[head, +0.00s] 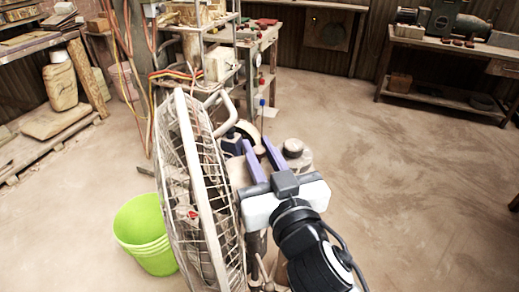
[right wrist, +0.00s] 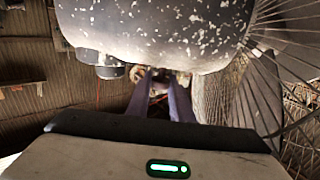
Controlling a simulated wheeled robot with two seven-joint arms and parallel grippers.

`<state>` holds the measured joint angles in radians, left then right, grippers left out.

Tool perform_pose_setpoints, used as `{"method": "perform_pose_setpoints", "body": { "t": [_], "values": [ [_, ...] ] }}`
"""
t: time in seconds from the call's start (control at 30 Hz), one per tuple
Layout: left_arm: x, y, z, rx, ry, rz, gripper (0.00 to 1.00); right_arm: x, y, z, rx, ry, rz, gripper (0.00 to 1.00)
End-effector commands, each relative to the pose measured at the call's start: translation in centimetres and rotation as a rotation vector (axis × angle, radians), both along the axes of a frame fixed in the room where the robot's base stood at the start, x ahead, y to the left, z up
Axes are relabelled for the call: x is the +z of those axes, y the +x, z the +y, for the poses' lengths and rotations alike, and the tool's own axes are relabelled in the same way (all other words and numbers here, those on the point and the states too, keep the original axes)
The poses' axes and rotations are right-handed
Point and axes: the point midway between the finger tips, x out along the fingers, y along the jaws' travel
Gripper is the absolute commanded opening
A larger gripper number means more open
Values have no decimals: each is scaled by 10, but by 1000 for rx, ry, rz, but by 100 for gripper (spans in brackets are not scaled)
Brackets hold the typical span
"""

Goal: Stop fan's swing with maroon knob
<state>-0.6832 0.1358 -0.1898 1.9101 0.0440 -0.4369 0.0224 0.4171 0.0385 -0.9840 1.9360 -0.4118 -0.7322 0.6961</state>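The fan (head: 207,190) stands on edge in the head view, its wire cage seen nearly side-on. A curved handle (head: 228,110) shows behind the cage top. My right gripper (head: 257,146) is behind the cage, to its right, with its two purple fingers apart and nothing visibly held. In the right wrist view, a speckled grey housing (right wrist: 150,28) fills the top, above the fingers (right wrist: 160,90), and the cage wires (right wrist: 265,80) are at the right. A grey cylinder (right wrist: 110,68) shows below the housing at left. I cannot make out a maroon knob. My left gripper is out of view.
A green bucket (head: 145,235) stands on the floor left of the fan. Shelving (head: 200,45) with hanging cables stands behind. The floor at right is open.

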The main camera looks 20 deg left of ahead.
Motion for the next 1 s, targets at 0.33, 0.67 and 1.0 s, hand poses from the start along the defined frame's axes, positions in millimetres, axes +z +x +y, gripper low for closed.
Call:
{"method": "perform_pose_setpoints", "body": {
  "t": [0.33,0.67,1.0],
  "values": [
    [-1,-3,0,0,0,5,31,4,-1,0,3,5,-7,39],
    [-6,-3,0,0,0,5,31,1,-27,-20,3,6,-4,39],
    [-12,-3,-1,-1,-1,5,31,2,-75,-55,3,6,-5,39]
  ]
}}
